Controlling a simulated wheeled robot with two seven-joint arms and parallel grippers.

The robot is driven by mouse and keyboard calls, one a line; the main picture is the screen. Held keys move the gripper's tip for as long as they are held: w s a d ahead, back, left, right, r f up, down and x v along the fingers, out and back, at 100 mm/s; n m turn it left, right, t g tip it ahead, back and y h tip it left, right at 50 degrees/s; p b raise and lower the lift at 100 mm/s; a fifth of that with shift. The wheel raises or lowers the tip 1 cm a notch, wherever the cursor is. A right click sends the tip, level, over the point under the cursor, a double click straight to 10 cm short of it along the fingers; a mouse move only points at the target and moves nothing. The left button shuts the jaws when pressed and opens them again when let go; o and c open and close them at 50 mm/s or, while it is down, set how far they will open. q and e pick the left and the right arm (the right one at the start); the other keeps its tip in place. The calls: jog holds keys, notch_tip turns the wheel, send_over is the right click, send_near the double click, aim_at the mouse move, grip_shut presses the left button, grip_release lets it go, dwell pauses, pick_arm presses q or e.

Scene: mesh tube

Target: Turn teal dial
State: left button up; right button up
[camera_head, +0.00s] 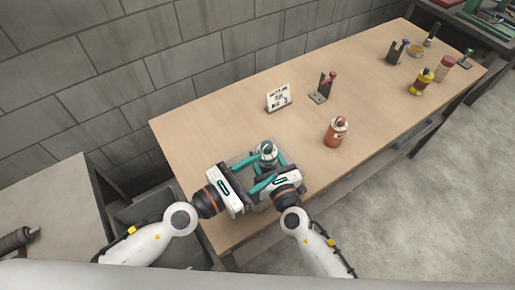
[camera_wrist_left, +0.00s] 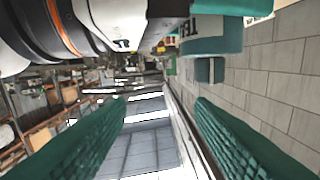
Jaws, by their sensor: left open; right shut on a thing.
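The teal dial (camera_head: 267,151) shows in the head view as a rounded grey-topped piece near the table's left front, partly hidden by both grippers. In the left wrist view a teal cylinder (camera_wrist_left: 216,38) with a partly visible label hangs upper right, next to the white and black right gripper body. My left gripper (camera_head: 258,168) comes in from the left, open, its teal fingers close to the dial. In its wrist view nothing is between the two fingers. My right gripper (camera_head: 275,172) is shut on the teal piece; the contact is mostly hidden.
An orange-red bottle (camera_head: 336,133) stands to the right. A white sign (camera_head: 278,97) and a small dark stand with a red top (camera_head: 323,87) are behind. The middle right of the wooden table (camera_head: 370,100) is clear.

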pick_arm(q)
jog(key=w+d+r+m+g+h, duration=0.1)
jog(key=d+r+m+g, duration=0.2)
jog(key=d+m+g, duration=0.5)
jog(key=m+g+y, duration=0.3)
jog(key=m+y, duration=0.6)
jog(key=y, duration=0.6)
send_near(268, 144)
notch_tip(268, 144, down, 9)
jog(key=shift+c, duration=0.6)
jog(key=c, duration=0.9)
